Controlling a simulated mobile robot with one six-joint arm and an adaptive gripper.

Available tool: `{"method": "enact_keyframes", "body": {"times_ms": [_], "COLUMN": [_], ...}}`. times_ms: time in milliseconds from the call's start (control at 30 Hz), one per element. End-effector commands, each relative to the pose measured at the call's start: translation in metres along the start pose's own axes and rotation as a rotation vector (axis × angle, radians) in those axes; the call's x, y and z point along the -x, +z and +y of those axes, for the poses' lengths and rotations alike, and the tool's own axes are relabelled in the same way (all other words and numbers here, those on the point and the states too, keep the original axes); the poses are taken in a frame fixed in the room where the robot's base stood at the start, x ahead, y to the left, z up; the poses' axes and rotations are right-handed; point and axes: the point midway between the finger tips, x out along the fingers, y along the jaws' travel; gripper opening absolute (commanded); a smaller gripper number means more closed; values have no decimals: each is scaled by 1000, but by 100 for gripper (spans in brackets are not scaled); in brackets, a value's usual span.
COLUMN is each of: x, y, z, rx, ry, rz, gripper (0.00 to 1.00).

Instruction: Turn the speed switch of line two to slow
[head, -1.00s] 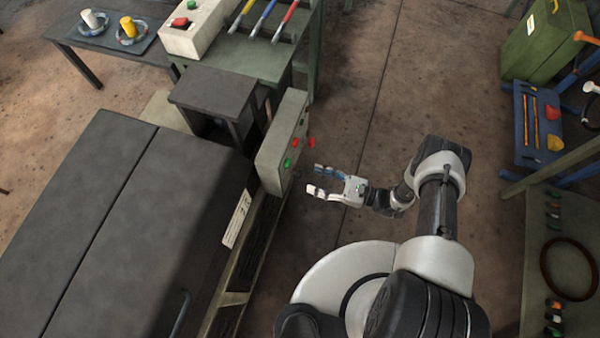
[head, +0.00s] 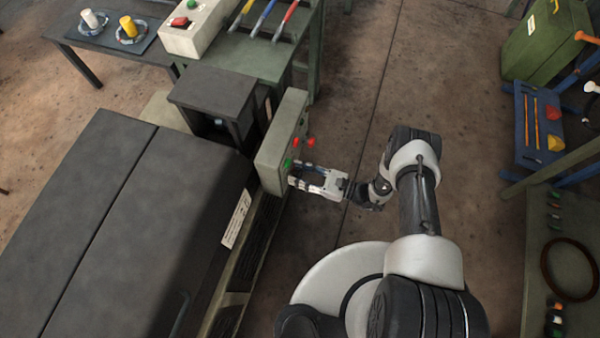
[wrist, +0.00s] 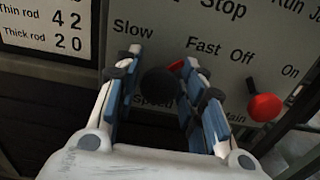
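The speed switch (wrist: 160,86) is a dark round knob on a pale control panel (wrist: 232,68), above the partly hidden word Speed. Slow is printed at its upper left and Fast at its upper right. A small red part at its upper right, by Fast, is partly hidden by the right finger. My gripper (wrist: 163,57) is open, with one finger on each side of the knob; contact cannot be told. In the head view, my gripper (head: 295,174) is at the face of the panel (head: 283,140), near its lower end. The line number cannot be read.
A red-tipped main switch (wrist: 264,107) with Off and On labels is right of my gripper. A rod chart (wrist: 42,28) is at the upper left. The dark machine cover (head: 130,230) lies left of the panel; open floor (head: 345,110) lies to its right.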

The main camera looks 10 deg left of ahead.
Motion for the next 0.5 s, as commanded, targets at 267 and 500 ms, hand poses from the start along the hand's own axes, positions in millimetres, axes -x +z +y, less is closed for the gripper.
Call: {"method": "enact_keyframes", "body": {"times_ms": [267, 500], "x": [0, 0], "y": [0, 0], "z": [0, 0], "rx": [0, 1], "ry": [0, 1], "rz": [0, 0], "gripper": [16, 6]}}
